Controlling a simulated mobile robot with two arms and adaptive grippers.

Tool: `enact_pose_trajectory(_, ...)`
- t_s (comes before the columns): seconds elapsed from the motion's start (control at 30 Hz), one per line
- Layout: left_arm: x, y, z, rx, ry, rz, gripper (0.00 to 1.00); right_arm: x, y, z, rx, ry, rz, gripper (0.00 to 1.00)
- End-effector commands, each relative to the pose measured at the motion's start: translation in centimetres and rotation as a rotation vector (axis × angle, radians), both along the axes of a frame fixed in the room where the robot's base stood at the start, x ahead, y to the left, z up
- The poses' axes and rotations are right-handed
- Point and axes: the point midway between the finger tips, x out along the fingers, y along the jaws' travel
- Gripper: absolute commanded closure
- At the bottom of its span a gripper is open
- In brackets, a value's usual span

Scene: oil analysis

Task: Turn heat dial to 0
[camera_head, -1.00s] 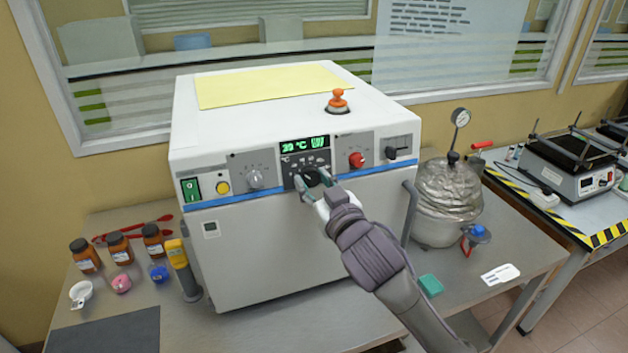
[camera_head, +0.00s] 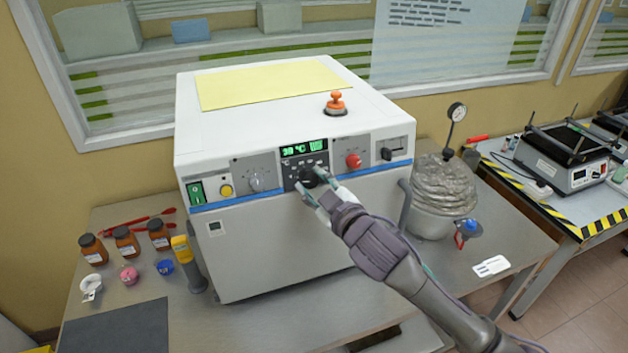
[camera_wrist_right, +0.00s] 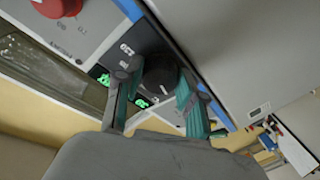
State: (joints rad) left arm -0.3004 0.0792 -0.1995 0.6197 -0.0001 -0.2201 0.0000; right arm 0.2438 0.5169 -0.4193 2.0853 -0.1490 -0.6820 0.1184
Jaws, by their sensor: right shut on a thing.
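The white oven-like machine (camera_head: 290,245) stands on the bench, its front panel facing me. The black heat dial (camera_head: 308,176) sits below a green display (camera_head: 304,148) that reads about 38 °C. My right gripper (camera_head: 313,187) has its fingers on either side of this dial and is shut on it. In the right wrist view the round black dial (camera_wrist_right: 160,76) sits between the two teal-padded fingers. My left gripper is not in view.
On the panel beside the dial are a red knob (camera_head: 353,160), a grey knob (camera_head: 256,184) and a green switch (camera_head: 196,192). A foil-wrapped pot with a gauge (camera_head: 443,188) stands right; brown jars (camera_head: 126,243) stand left.

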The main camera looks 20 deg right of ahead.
Motion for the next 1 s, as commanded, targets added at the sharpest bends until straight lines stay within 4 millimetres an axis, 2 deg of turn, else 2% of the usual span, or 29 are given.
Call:
enact_pose_trajectory(0.3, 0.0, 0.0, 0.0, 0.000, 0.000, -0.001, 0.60, 0.0, 0.0, 0.0, -0.005, -0.001, 0.000, 0.96)
enact_pose_trajectory(0.33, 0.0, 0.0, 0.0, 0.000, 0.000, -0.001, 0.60, 0.0, 0.0, 0.0, -0.005, -0.001, 0.000, 0.59)
enact_pose_trajectory(0.47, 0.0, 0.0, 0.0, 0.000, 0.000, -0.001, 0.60, 0.0, 0.0, 0.0, -0.004, -0.001, 0.000, 0.38)
enact_pose_trajectory(0.5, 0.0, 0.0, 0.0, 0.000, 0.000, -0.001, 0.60, 0.0, 0.0, 0.0, -0.004, -0.001, 0.000, 0.35)
enact_pose_trajectory(0.83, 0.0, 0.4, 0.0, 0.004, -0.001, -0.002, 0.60, -0.3, -0.1, 0.0, -0.003, -0.001, 0.000, 0.35)
enact_pose_trajectory(1.0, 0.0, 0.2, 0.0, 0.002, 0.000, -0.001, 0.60, -2.5, -0.5, 0.0, -0.003, 0.002, 0.001, 0.35)
